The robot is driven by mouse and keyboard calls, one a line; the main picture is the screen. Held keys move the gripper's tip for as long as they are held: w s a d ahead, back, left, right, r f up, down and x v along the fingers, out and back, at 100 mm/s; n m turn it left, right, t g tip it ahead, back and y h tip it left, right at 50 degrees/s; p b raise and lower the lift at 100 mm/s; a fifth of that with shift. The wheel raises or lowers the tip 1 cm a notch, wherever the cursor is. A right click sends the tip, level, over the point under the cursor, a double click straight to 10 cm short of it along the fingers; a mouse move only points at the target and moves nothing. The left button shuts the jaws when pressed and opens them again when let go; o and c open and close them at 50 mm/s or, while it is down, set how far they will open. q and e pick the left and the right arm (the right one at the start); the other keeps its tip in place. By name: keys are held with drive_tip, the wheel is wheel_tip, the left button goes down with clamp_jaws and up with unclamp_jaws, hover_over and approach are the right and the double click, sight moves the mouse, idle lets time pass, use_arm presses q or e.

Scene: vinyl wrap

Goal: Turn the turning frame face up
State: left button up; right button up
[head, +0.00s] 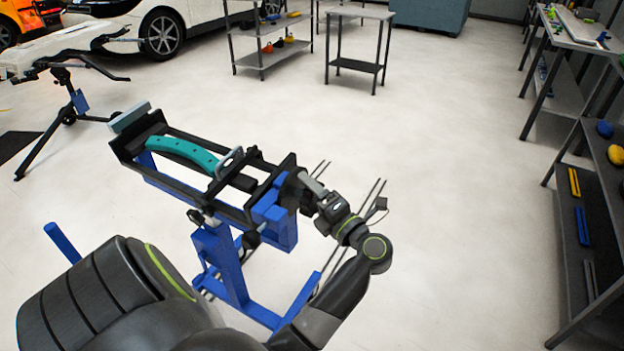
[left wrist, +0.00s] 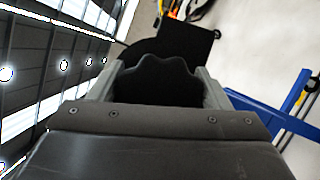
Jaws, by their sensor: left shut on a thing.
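The turning frame (head: 225,197) is a long black rectangular frame on a blue stand (head: 226,265), left of centre in the head view. A curved teal piece (head: 183,150) with small holes and a grey handle-like part (head: 230,160) show on its upper side. My left gripper (head: 306,187) is at the frame's right end. In the left wrist view its two grey fingers (left wrist: 157,88) are shut on a black, wavy-edged knob (left wrist: 165,68) of the frame. The part between the fingers is mostly hidden. My right gripper is not in view.
A dark shelf rack (head: 590,215) stands along the right edge. A small table (head: 358,40) and shelf unit (head: 270,45) stand at the back. A stand with a white panel (head: 60,45) is at the left. Open pale floor (head: 460,180) lies right of the frame.

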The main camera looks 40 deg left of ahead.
use_arm(q)
drive_tip(key=shift+m+h+p, duration=0.3)
drive_tip(key=shift+m+p, duration=0.3)
drive_tip(key=shift+p, duration=0.2)
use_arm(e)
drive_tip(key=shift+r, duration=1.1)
use_arm(q)
drive_tip(key=shift+f, duration=0.1)
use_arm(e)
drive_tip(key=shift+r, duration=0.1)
use_arm(q)
drive_tip(key=o, duration=1.1)
drive_tip(key=shift+d, duration=0.1)
